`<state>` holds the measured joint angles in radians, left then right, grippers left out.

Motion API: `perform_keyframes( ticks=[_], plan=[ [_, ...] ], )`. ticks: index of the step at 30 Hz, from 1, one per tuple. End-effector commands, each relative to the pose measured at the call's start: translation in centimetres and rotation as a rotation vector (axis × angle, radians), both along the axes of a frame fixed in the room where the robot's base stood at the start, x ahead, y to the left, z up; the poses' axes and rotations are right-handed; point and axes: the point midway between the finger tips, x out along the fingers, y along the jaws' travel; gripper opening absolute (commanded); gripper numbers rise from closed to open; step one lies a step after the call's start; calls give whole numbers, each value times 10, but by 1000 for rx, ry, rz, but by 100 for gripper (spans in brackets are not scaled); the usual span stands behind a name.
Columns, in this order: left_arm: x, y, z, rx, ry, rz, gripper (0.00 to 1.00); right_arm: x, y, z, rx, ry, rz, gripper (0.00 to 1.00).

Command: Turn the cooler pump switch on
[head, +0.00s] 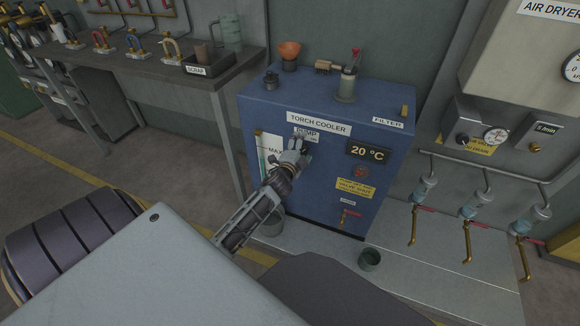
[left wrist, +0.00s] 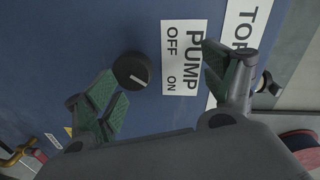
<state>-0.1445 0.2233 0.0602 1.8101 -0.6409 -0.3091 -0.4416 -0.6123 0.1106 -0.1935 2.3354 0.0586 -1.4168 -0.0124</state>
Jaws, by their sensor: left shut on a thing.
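The pump switch is a round black knob (left wrist: 132,71) on the blue torch cooler (head: 290,186), beside the PUMP label (left wrist: 181,58) marked OFF and ON. In the left wrist view its pale mark points to the lower right, toward the ON side. My left gripper (head: 297,146) is at the cooler's front, just under the label, and hides the knob in the head view. In the left wrist view the fingers of my left gripper (left wrist: 163,80) are spread, with the knob between them, close to the left finger. My right gripper is out of view.
A display reading 20 °C (head: 368,152) and a red-handled tap (head: 348,214) are right of my left gripper. Pipes with valves (head: 468,210) line the right wall.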

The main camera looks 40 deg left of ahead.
Motion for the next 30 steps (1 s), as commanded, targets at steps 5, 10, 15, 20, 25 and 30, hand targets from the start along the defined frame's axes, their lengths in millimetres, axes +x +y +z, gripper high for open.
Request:
perform_keyframes(
  ticks=[5,10,15,20,25,30],
  plan=[
    [-4,1,16,5,-25,0,60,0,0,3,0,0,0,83],
    [-12,-2,12,1,-20,0,60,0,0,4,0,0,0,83],
    [-20,-4,10,-1,-16,1,60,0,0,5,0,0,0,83],
    [-26,-6,9,-2,-15,1,60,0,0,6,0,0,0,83],
    [-33,-8,9,-4,-15,1,60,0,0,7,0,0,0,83],
    [-41,-9,9,-3,-14,1,60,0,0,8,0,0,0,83]
  ],
)
